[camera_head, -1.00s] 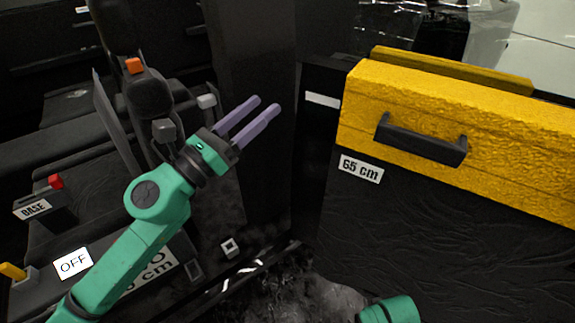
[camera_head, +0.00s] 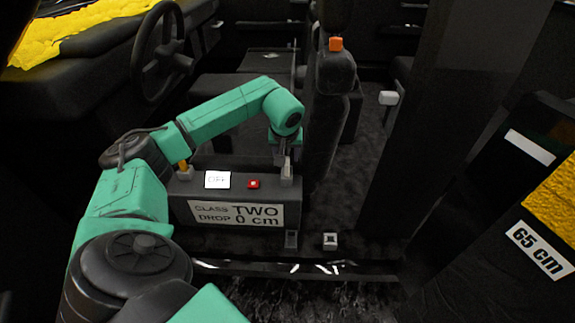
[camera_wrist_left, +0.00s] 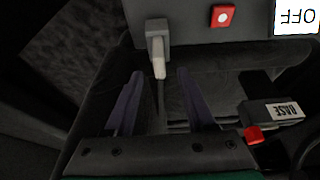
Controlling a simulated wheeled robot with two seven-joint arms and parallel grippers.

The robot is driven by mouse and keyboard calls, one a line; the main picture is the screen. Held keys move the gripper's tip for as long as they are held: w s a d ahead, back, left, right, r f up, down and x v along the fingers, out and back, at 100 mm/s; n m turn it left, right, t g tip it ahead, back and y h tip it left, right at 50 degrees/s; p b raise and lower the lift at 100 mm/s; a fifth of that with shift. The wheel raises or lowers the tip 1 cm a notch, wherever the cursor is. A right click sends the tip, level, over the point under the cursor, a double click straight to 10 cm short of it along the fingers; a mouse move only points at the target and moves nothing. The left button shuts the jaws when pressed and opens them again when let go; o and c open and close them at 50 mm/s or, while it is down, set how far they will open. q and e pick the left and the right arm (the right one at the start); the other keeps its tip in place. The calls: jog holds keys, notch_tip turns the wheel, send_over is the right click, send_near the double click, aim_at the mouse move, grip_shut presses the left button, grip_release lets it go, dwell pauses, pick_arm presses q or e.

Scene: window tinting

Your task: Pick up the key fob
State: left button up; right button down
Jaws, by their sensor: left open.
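No thing in view can be named the key fob with certainty. A small red square with a white dot (camera_head: 253,184) lies on top of a dark box labelled CLASS TWO (camera_head: 180,207); the red square also shows in the wrist view (camera_wrist_left: 222,16). A grey block with a pale stub (camera_wrist_left: 156,45) stands at the box's right end, (camera_head: 287,172) in the head view. My left gripper (camera_head: 284,158) points down at that end. In the wrist view its two fingers (camera_wrist_left: 160,80) are apart, with the stub showing between and beyond their tips. My right gripper is out of view.
A BASE box with a red knob (camera_wrist_left: 254,135) is right of the fingers. The seat (camera_head: 325,130), steering wheel (camera_head: 163,52) and dark pillar (camera_head: 440,130) stand around.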

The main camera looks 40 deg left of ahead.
aim_at(287, 162)
pick_arm(q)
jog(key=x, duration=0.5)
jog(key=shift+b, duration=0.35)
jog(key=shift+c, duration=0.6)
grip_shut()
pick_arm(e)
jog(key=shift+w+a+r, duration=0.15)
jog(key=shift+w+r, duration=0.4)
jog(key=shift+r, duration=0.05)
pick_arm(q)
jog(key=shift+r, duration=0.2)
